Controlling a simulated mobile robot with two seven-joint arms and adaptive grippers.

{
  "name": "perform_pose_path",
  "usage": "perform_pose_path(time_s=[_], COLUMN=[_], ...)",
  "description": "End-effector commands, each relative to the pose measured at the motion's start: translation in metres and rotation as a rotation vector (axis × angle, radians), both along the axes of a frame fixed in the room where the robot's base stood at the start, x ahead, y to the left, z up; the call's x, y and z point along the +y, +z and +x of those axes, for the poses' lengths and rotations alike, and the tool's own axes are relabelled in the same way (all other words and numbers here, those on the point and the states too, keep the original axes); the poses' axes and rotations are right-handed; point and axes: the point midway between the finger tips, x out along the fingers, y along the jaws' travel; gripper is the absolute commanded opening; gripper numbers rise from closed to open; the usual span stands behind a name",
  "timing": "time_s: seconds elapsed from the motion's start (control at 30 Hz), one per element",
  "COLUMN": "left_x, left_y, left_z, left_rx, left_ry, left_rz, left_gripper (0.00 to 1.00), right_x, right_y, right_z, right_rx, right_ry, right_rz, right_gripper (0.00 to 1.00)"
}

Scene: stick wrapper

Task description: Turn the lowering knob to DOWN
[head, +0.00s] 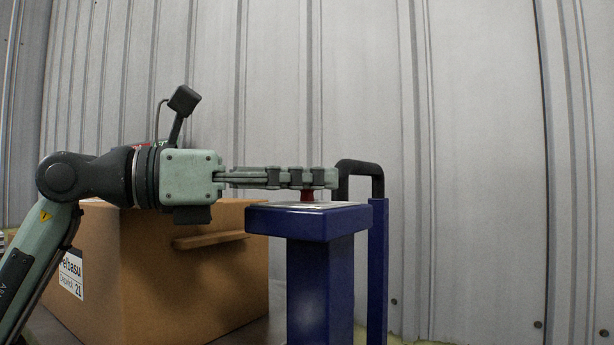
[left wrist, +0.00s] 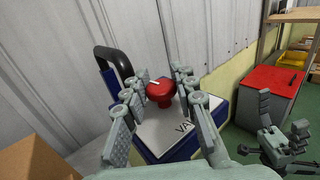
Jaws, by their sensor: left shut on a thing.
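A white pointer mark on the knob points to the upper left in the left wrist view. In the head view only a little of the knob (head: 307,196) shows below the fingers. My right gripper (left wrist: 283,135) is open and empty, away to the right.
A black handle (head: 362,168) rises behind the post, close to my fingertips. A large cardboard box (head: 150,270) stands below my left arm. A grey wall is behind. A red-topped cabinet (left wrist: 268,90) and shelving stand at the right in the left wrist view.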

Motion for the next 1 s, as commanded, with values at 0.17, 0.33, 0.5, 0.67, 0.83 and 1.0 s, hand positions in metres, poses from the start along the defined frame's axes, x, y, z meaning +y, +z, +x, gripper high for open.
perform_pose_path(time_s=[0.17,0.33,0.5,0.67,0.83,1.0], left_x=[0.0,0.0,0.0,0.0,0.006,0.032], left_y=[0.0,0.0,0.0,0.0,-0.001,-0.001], left_z=[0.0,0.0,0.0,0.0,-0.001,-0.009], left_rx=[-0.001,0.0,0.0,0.0,0.0,0.002], left_ry=[0.001,0.001,0.001,0.001,0.003,0.007], left_rz=[0.001,0.001,0.001,0.001,0.001,0.002], left_gripper=[0.0,0.33,0.47,0.47,0.47,0.47], right_x=[0.0,0.0,0.0,0.0,0.0,0.0], right_y=[-0.001,-0.001,0.0,0.0,0.001,0.001], right_z=[0.001,0.001,0.001,0.001,0.001,0.001], right_rx=[0.003,0.003,0.002,0.001,-0.002,-0.001], right_ry=[0.0,0.0,0.0,0.0,-0.001,-0.002], right_rz=[-0.001,-0.001,-0.002,-0.001,-0.003,-0.002], right_gripper=[0.77,0.77,0.77,0.77,0.77,0.77])
